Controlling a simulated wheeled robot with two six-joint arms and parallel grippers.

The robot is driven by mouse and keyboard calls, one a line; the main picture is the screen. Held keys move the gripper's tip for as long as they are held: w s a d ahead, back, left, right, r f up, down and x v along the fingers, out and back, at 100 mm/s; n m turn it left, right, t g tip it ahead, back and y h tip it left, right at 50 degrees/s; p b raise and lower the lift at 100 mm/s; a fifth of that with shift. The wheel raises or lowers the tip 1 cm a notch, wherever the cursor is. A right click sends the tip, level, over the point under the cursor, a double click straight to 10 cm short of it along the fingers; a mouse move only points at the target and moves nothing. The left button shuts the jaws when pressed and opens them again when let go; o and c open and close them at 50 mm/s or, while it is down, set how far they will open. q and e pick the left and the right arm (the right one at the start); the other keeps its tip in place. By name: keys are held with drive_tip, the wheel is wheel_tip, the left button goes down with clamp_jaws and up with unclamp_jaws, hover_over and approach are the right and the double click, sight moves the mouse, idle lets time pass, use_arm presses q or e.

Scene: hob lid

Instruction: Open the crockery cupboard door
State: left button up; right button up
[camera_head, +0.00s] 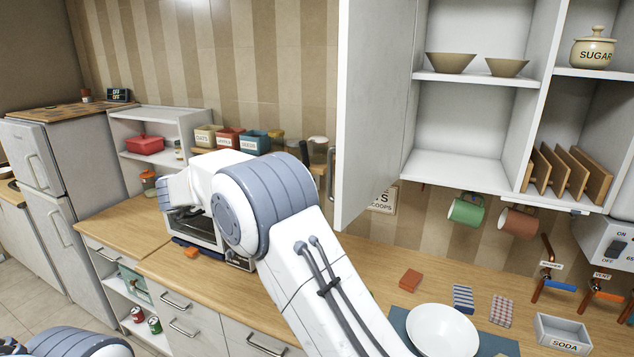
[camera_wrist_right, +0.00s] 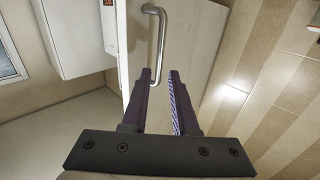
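The crockery cupboard door (camera_head: 375,110) stands swung out from the cupboard, and the shelves inside are exposed. Its metal handle (camera_head: 331,172) is on the door's outer face near the free edge. In the right wrist view the handle (camera_wrist_right: 161,40) rises just beyond and between the fingertips of my right gripper (camera_wrist_right: 161,78). The two dark fingers are apart, with a gap between them, and I see no clear grip on the bar. In the head view my right arm hides that gripper. My left gripper is out of view; only part of the left arm shows.
Bowls (camera_head: 451,62) and a sugar jar (camera_head: 592,48) stand on the cupboard shelves. Green (camera_head: 466,210) and brown (camera_head: 517,222) mugs hang beneath. A white plate (camera_head: 441,332) and small items are on the counter. The fridge (camera_head: 40,170) is far left.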

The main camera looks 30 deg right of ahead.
drive_tip(key=shift+w+a, duration=0.1)
drive_tip(key=shift+a, duration=1.15)
